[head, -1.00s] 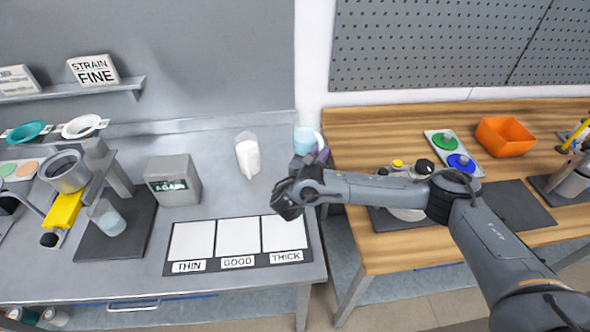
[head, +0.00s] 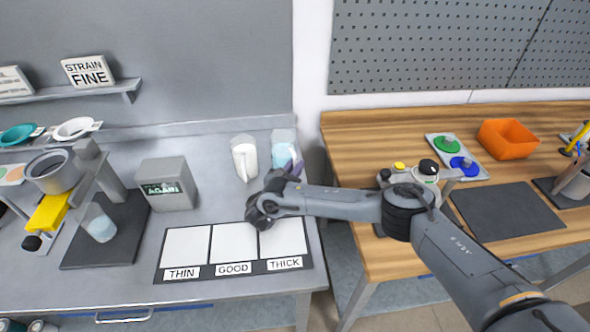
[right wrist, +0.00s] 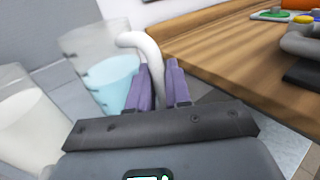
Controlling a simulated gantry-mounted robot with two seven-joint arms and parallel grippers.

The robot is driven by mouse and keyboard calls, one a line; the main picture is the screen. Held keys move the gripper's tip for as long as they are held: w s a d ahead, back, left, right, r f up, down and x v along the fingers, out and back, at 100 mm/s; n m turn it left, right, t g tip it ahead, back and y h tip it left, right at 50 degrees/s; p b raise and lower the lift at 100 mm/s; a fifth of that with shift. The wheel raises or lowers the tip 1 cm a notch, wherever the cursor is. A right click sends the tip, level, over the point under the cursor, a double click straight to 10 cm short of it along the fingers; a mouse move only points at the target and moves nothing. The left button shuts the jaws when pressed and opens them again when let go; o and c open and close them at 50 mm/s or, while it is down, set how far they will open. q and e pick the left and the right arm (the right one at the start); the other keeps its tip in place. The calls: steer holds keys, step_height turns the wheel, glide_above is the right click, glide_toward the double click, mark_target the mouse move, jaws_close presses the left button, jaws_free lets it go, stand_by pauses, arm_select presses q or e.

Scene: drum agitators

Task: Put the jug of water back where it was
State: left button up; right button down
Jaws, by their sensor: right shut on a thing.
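The jug of water (head: 283,141), clear with light blue water, is at the back right corner of the grey bench, right of a jug of white liquid (head: 244,158). My right gripper (head: 292,168) is at its front right side. In the right wrist view, the purple fingers (right wrist: 162,88) are shut on the white curved handle (right wrist: 152,55) of the water jug (right wrist: 112,80). I cannot tell whether its base touches the bench. The white-liquid jug (right wrist: 28,112) is close on the left there. My left gripper is not in view.
A mat with THIN, GOOD and THICK squares (head: 235,268) lies at the bench front. A grey box (head: 166,183) and a stand with a yellow part (head: 48,212) are at left. A gap separates the bench from the wooden table (head: 350,140).

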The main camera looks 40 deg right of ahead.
steer(key=shift+f, duration=0.3)
steer(key=c, duration=1.5)
jaws_free()
steer(key=shift+f, duration=0.2)
steer(key=o, duration=0.4)
steer(key=shift+o, duration=0.2)
steer(key=shift+r, duration=0.2)
steer(key=shift+a, duration=0.1)
